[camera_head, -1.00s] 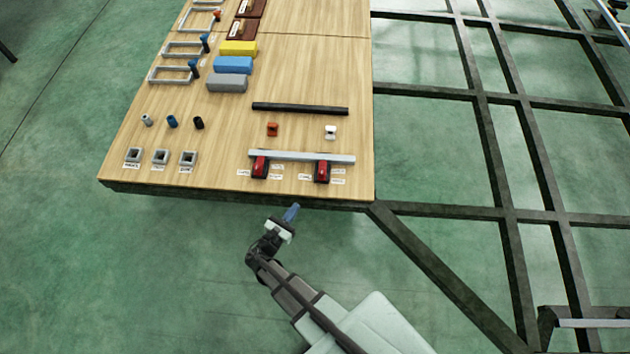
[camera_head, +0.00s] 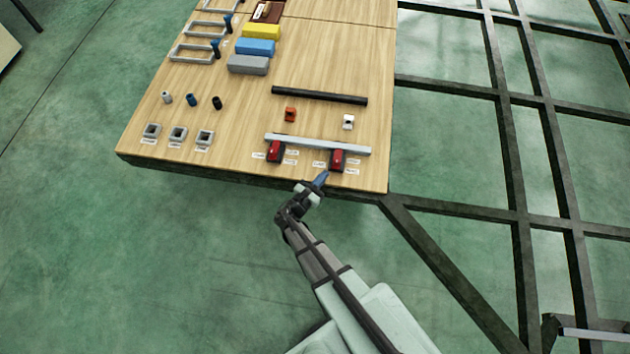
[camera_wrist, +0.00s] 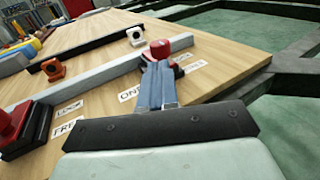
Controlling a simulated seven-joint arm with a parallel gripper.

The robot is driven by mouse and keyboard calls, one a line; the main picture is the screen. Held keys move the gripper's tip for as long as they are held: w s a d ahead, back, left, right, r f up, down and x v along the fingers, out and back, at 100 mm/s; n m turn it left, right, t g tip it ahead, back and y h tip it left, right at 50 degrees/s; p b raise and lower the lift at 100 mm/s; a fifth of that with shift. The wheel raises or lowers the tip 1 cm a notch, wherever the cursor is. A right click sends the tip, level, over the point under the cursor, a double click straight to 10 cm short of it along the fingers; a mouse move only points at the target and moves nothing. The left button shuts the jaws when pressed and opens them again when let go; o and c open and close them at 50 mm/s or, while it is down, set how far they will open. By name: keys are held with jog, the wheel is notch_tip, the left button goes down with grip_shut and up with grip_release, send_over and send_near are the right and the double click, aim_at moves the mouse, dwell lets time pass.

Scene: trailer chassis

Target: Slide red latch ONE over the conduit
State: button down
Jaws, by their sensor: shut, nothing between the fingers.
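Red latch ONE (camera_head: 338,160) is the right of two red latches on dark bases, with an "ONE" label (camera_wrist: 128,93) to its left. It sits at the near side of the pale grey conduit (camera_head: 308,143); I cannot tell whether it overlaps the conduit. My gripper (camera_head: 322,176) is shut and empty, its blue fingers just in front of latch ONE over the board's near edge. In the wrist view, the fingers (camera_wrist: 156,66) hide part of latch ONE (camera_wrist: 178,47); whether they touch it is unclear.
The other red latch (camera_head: 274,150) stands to the left, with LOCK and FREE labels beside it. An orange clip (camera_head: 290,115), a white clip (camera_head: 348,122) and a black bar (camera_head: 320,96) lie behind the conduit.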

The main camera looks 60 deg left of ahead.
aim_at(334, 164)
jog(key=shift+x, duration=2.1)
jog(key=w+a, duration=0.3)
jog(key=shift+a+f, duration=0.1)
jog(key=shift+w, duration=0.15)
jog(key=shift+a, duration=0.1)
jog(key=v, duration=1.4)
jog(key=shift+d, duration=0.2)
